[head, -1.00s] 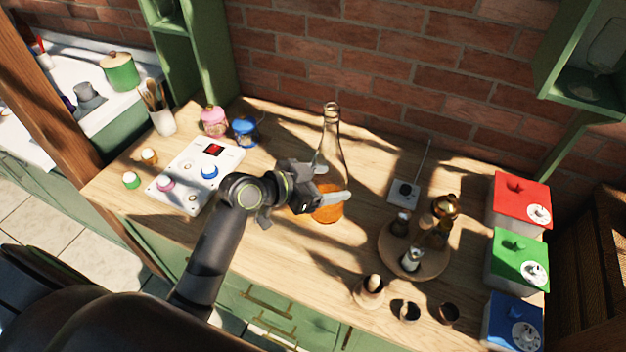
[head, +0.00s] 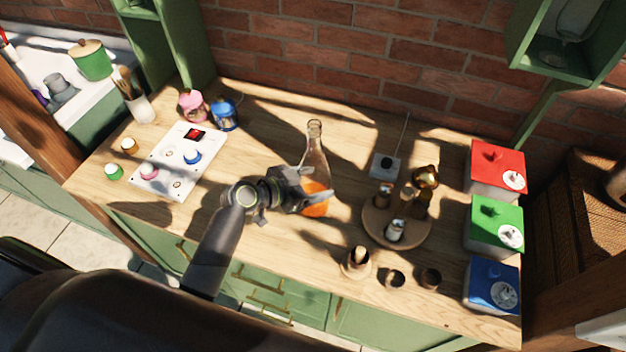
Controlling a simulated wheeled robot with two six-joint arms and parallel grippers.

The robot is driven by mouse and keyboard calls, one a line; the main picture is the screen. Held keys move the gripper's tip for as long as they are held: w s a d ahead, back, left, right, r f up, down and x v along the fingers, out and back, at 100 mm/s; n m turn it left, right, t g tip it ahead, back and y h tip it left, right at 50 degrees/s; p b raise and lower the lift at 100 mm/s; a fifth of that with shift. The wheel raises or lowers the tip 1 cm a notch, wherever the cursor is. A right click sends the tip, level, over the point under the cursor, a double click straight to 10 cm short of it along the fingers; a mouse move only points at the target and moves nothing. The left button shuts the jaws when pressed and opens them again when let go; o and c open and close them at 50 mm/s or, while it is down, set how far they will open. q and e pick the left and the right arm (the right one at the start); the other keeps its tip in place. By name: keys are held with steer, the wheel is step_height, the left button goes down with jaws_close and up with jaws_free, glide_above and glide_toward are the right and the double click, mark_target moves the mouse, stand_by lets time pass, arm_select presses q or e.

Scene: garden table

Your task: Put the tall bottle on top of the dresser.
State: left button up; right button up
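The tall bottle (head: 315,158) is clear glass with orange liquid at the bottom, and is roughly upright over the wooden worktop (head: 262,150). My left gripper (head: 318,192) is at its lower part, with a pale finger across the front. It looks shut on the bottle, though the far finger is partly hidden. I cannot tell whether the base touches the wood. My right gripper is not in view. Nothing is clearly a dresser; a brown woven piece of furniture (head: 575,205) stands at the right, partly cut off.
Right of the bottle are a round tray (head: 374,232) with small bottles, several small cups, and red (head: 497,160), green (head: 484,215) and blue (head: 482,275) boxes. A white panel (head: 178,175) lies left. Green shelves (head: 560,60) hang upper right.

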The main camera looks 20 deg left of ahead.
arm_select(q)
steer(key=o, duration=1.5)
steer(key=shift+f, duration=0.1)
steer(key=shift+o, duration=0.2)
steer(key=shift+s+a, duration=0.2)
steer(key=b+v, duration=0.3)
steer(key=v, duration=0.8)
steer(key=shift+s+r, duration=0.25)
